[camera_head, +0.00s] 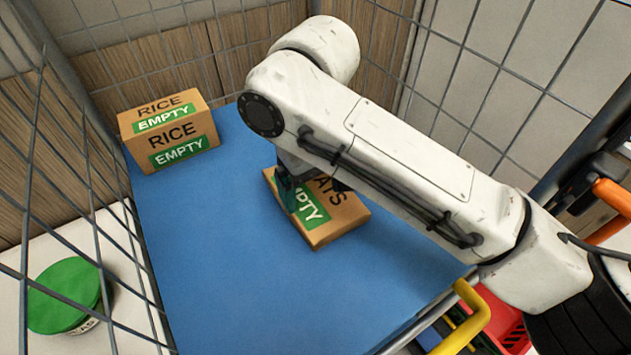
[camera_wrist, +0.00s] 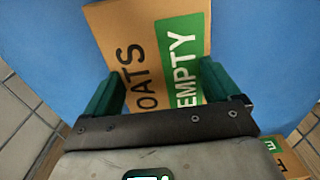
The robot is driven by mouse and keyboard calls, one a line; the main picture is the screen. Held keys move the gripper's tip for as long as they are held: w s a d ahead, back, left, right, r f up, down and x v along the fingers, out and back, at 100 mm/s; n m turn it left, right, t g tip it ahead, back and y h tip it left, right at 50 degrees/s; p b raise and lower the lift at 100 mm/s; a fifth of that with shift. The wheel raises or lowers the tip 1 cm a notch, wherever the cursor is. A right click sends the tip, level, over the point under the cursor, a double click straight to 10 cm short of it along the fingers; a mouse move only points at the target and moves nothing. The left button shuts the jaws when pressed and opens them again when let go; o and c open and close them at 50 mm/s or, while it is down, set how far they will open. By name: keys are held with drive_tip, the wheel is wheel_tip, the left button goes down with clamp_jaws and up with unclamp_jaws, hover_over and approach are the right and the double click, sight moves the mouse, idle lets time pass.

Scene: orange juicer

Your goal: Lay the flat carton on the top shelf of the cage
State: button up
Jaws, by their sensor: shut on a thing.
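The flat carton (camera_head: 345,215), brown with a green EMPTY label and the word OATS, lies flat at the blue top shelf (camera_head: 210,250) of the cage. I cannot tell whether it rests fully on the shelf or sits just above it. My gripper (camera_head: 290,193) is shut on the carton, and my arm hides part of it. In the wrist view the carton (camera_wrist: 150,40) sits between the two green fingers of my gripper (camera_wrist: 160,90), one on each side. Blue surface shows beyond it.
A brown RICE box (camera_head: 190,137) with EMPTY labels stands at the shelf's back left. Wire mesh (camera_head: 150,22) encloses the back and sides. A green-lidded tub (camera_head: 65,292) is outside at lower left. A yellow handle (camera_head: 467,318) is near the front edge. The shelf's front left is clear.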

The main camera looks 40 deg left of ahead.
sight(316, 192)
drive_tip(key=shift+f, duration=0.15)
drive_tip(key=o, duration=0.8)
wheel_tip(316, 192, up, 12)
drive_tip(key=shift+r+b, duration=0.2)
drive_tip(key=shift+b, duration=0.35)
